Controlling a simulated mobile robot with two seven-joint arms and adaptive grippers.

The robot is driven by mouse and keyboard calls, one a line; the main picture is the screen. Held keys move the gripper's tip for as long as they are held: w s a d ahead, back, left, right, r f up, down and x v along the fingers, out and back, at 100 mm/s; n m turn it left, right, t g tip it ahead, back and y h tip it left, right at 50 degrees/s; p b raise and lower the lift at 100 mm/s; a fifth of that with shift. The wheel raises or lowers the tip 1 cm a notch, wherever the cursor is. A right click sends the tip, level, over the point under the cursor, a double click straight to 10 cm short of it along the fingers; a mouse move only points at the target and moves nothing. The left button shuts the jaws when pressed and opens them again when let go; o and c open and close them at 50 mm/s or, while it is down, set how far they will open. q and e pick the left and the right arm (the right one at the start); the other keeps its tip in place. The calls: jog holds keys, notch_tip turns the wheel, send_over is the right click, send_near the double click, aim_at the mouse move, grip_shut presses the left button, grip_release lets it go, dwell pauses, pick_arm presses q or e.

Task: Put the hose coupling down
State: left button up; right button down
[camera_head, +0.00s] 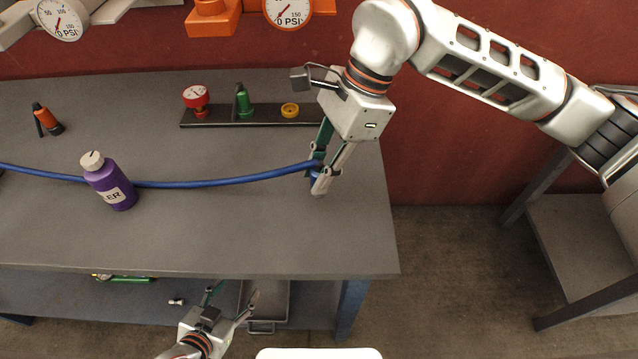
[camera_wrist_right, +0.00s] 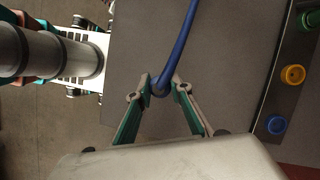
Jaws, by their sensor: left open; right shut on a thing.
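My right gripper (camera_head: 318,184) is shut on the hose coupling (camera_head: 315,176), the blue end of a long blue hose (camera_head: 215,182). It is over the right end of the workbench; I cannot tell whether the coupling touches the top. In the right wrist view the coupling (camera_wrist_right: 160,88) sits between the fingertips (camera_wrist_right: 156,86), and the hose (camera_wrist_right: 186,38) curves away from it. The fingers partly hide the coupling in the head view. My left gripper (camera_head: 231,291) is open and empty, low in front of the bench's front edge.
The grey workbench (camera_head: 250,235) is clear around the front right. A purple bottle (camera_head: 111,184) stands by the hose.

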jog(key=shift+f, duration=2)
jog(key=shift+f, duration=0.15)
jog(key=c, duration=1.8)
grip_release()
jog(key=v, duration=1.2)
jog(key=shift+s+a, duration=0.1)
